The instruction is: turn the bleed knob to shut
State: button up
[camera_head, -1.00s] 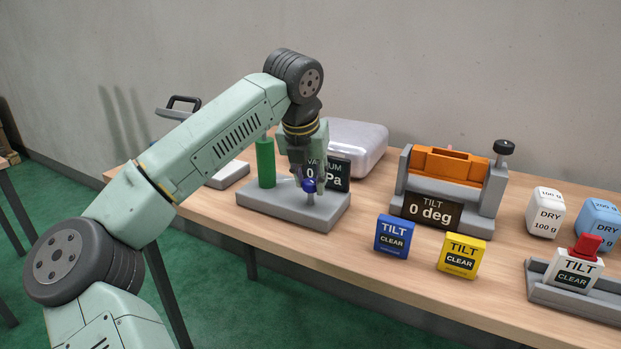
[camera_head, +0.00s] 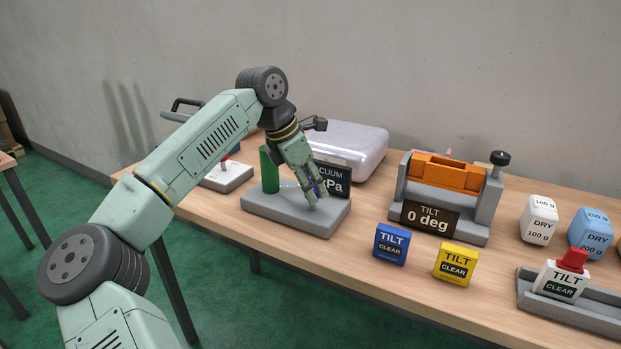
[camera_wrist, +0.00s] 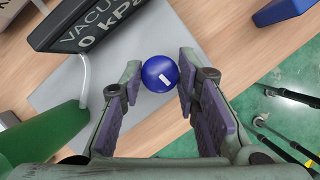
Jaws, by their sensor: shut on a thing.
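The bleed knob is a round blue knob with a short white mark on top. It sits between my fingertips in the wrist view (camera_wrist: 158,68), and only a sliver of it shows in the head view. It stands on a grey base plate (camera_head: 262,207) beside a green cylinder (camera_head: 269,172). My gripper (camera_head: 317,192) is shut on the knob, one finger on each side, and leans over it from the upper left. The black vacuum display (camera_head: 334,180) behind it reads 0 kPa in the wrist view (camera_wrist: 95,25).
A silver case (camera_head: 352,148) stands behind the plate. To the right are an orange tilt fixture (camera_head: 446,173) reading 0 deg, a blue tilt block (camera_head: 391,244), a yellow tilt block (camera_head: 455,263), weights (camera_head: 540,219) and a grey tray (camera_head: 570,312). A red-tipped switch box (camera_head: 226,178) is left.

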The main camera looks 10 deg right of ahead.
jog(key=shift+m+p, duration=0.35)
jog(key=shift+m, duration=0.25)
jog(key=shift+g, duration=0.3)
jog(key=o, duration=1.1)
jog(key=shift+o, duration=0.2)
jog(key=v, duration=1.2)
